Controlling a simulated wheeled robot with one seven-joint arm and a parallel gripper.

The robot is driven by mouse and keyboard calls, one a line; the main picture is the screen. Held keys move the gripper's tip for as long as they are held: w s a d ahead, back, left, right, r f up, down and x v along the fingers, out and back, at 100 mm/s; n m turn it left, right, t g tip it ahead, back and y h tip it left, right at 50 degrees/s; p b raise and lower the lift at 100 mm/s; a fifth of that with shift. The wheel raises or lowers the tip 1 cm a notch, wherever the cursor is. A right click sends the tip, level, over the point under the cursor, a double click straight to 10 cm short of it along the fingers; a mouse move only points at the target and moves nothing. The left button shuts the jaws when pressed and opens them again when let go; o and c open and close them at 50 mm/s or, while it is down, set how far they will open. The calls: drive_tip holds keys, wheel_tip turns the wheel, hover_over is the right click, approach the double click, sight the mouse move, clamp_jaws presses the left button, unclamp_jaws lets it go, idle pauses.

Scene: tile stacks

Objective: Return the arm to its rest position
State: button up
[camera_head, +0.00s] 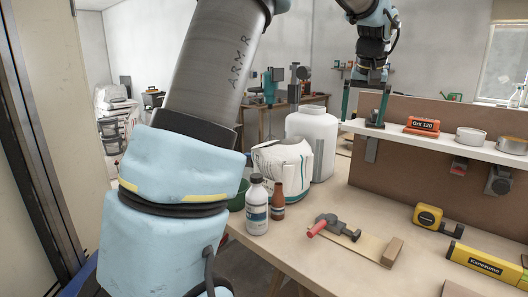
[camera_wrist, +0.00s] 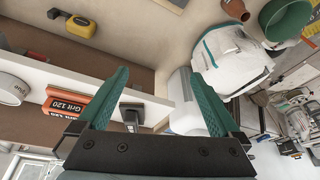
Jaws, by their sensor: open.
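My gripper (camera_head: 362,114) hangs from my arm at the upper right of the head view, fingers pointing down. It is open, with two green fingers set well apart. It is near the left end of the white shelf (camera_head: 440,141), and one finger overlaps the shelf's end in the picture. In the wrist view my gripper (camera_wrist: 160,80) shows both green fingers spread, with nothing held between them. My arm's grey and light-blue links fill the left of the head view.
An orange Grit 120 box (camera_head: 422,124) and a round tin (camera_head: 470,137) stand on the shelf.

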drive_tip(key=s+a+f+n+g, duration=0.1)
drive_tip(key=s+a+f, duration=0.1)
drive_tip(key=a+f, duration=0.5)
drive_tip(key=s+a+f, duration=0.2)
drive_tip(key=a+f, duration=0.2)
drive_tip(key=a, duration=0.7)
drive_tip(key=s+a+f+n, duration=0.1)
drive_tip(key=s+a+f, duration=0.3)
drive_tip(key=s+a, duration=0.2)
drive_tip(key=s+a+f+n+g, duration=0.1)
drive_tip(key=s+a+f, duration=0.3)
drive_tip(key=s+a, duration=0.3)
drive_tip(key=shift+s+a+f+y, duration=0.2)
drive_tip(key=shift+a+f+y, duration=0.15)
drive_tip(key=shift+a, duration=0.4)
